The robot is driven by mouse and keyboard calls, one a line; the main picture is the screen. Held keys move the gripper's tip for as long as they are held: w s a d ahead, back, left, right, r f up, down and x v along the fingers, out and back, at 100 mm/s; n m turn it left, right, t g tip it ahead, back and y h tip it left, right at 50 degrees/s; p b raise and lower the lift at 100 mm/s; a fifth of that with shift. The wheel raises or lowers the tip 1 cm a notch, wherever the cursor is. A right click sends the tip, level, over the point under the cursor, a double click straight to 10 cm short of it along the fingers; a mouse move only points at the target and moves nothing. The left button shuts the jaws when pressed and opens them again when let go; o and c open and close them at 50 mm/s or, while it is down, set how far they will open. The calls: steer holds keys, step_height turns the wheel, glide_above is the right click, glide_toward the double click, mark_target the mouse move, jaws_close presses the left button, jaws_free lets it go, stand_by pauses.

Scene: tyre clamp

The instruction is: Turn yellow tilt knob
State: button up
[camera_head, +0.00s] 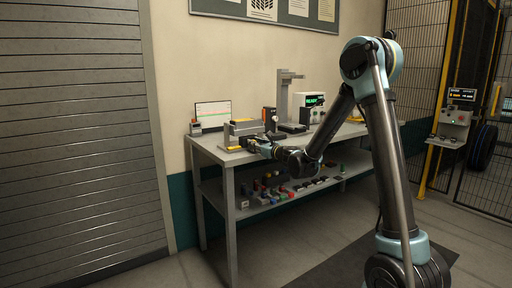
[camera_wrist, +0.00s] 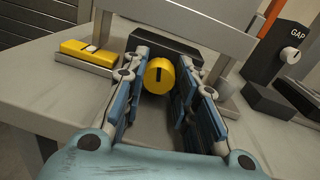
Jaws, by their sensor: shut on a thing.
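The yellow tilt knob (camera_wrist: 159,76) is a round yellow disc with a dark slot mark on its face, upright in the wrist view. It sits at the front of a dark block (camera_wrist: 180,46) under a grey fixture. My gripper (camera_wrist: 160,84) has its blue-padded fingers on the left and right sides of the knob, shut on it. In the head view my gripper (camera_head: 258,146) reaches the grey fixture (camera_head: 243,131) at the bench's front edge. The knob itself is too small to make out there.
A yellow block (camera_wrist: 88,52) lies left of the knob on the grey bench (camera_wrist: 60,92). A dark unit marked GAP with a light dial (camera_wrist: 290,55) stands to the right. The lower shelf (camera_head: 290,195) holds several small coloured parts. A monitor (camera_head: 213,114) stands at the bench's left.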

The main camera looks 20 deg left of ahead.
steer(key=shift+n, duration=1.4)
steer(key=o, duration=1.1)
steer(key=v, duration=1.2)
steer(key=shift+w+r, duration=0.1)
steer(key=shift+c, duration=0.3)
